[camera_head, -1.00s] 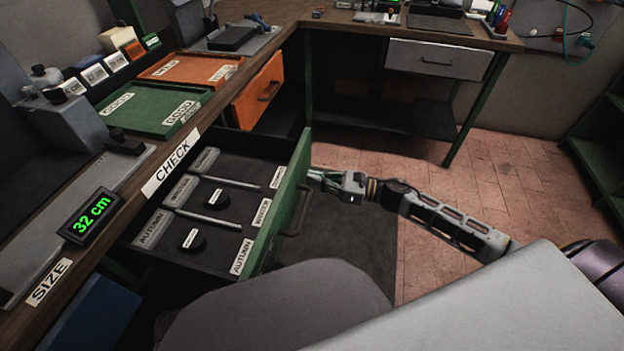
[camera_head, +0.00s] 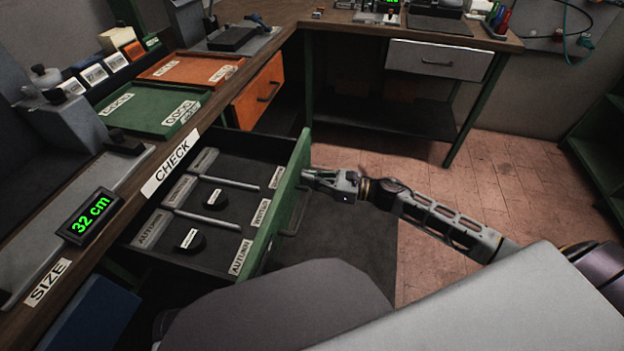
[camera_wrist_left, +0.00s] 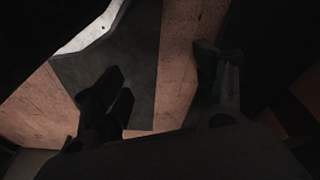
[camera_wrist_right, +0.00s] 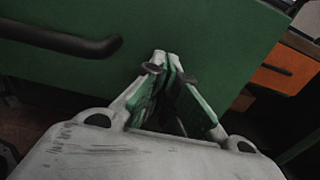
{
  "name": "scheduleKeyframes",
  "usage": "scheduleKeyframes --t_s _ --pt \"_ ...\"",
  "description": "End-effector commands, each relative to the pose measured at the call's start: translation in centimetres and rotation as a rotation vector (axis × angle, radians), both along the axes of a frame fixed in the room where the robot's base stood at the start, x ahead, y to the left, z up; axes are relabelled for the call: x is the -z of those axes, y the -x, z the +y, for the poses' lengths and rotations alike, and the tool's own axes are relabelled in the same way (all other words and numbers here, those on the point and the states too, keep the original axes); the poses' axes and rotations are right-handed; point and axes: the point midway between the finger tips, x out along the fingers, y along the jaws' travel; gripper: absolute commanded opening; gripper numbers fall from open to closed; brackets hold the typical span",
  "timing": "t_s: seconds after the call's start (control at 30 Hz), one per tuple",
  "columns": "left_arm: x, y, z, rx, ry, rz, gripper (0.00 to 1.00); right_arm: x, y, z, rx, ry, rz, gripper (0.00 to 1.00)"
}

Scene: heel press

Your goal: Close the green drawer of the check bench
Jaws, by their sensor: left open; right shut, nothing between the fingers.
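The green drawer (camera_head: 268,226) of the check bench stands open, pulled out to the right below the "CHECK" label (camera_head: 171,163). Inside are compartments with two round black pieces (camera_head: 191,241) and thin dividing rods. Its dark bar handle (camera_head: 297,212) is on the front. My right gripper (camera_head: 308,177) is shut and empty, its tips at the front panel near the far end. In the right wrist view the shut fingertips (camera_wrist_right: 163,58) are against or very close to the green front, right of the handle (camera_wrist_right: 75,42). My left gripper (camera_wrist_left: 165,95) is open, away from the drawer.
An orange drawer (camera_head: 258,92) is further along the bench, and a white drawer (camera_head: 440,61) is in the back bench. Green (camera_head: 130,122) and orange (camera_head: 172,80) trays lie on the bench top. Brick-coloured floor (camera_head: 420,270) is clear to the right.

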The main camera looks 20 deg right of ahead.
Motion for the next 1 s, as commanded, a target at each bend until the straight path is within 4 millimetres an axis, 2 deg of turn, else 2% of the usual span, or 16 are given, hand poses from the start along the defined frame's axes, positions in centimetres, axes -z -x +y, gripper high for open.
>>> scheduleKeyframes --t_s 0.37,1.0 --pt "-0.7 0.1 -0.2 0.001 0.009 -0.009 0.71 -0.1 -2.2 3.1 0.001 -0.002 -0.004 0.00" --pt "-2.4 -0.2 -0.5 0.003 0.023 -0.042 0.71 -0.1 -7.3 10.9 -0.001 -0.001 -0.003 0.00"
